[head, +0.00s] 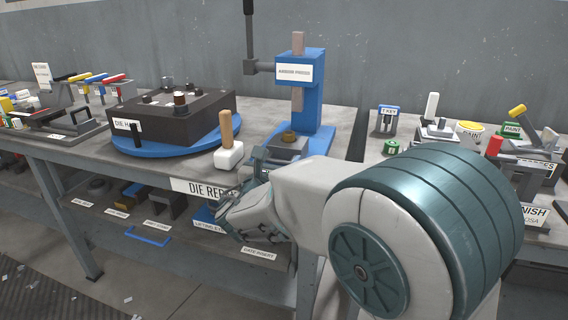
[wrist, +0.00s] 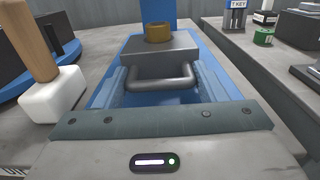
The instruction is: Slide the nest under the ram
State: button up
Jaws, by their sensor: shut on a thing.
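The nest (head: 289,146) is a grey block with a brass ring-shaped part (head: 288,135) on top. It sits on the blue base of the arbor press (head: 315,90). The ram (head: 297,98) is a square bar raised above the base, and the nest appears slightly in front of it. In the wrist view the nest (wrist: 160,48) has a dark U-shaped handle (wrist: 160,82) towards me. My gripper (wrist: 162,78) is shut on the handle, a finger at each side. In the head view my gripper (head: 262,160) is partly hidden by my wrist.
A mallet (head: 228,145) with a wooden handle stands just left of the press. The die half (head: 170,115) sits on a blue turntable further left. The press lever (head: 249,40) rises at the upper left of the press. A T-key stand (head: 385,120) is to the right.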

jog(key=o, duration=1.2)
jog(key=p+v, duration=0.2)
jog(key=v, duration=1.2)
jog(key=shift+p, duration=0.3)
jog(key=shift+o, duration=0.8)
jog(key=shift+s+a, duration=0.1)
jog(key=shift+a, duration=0.05)
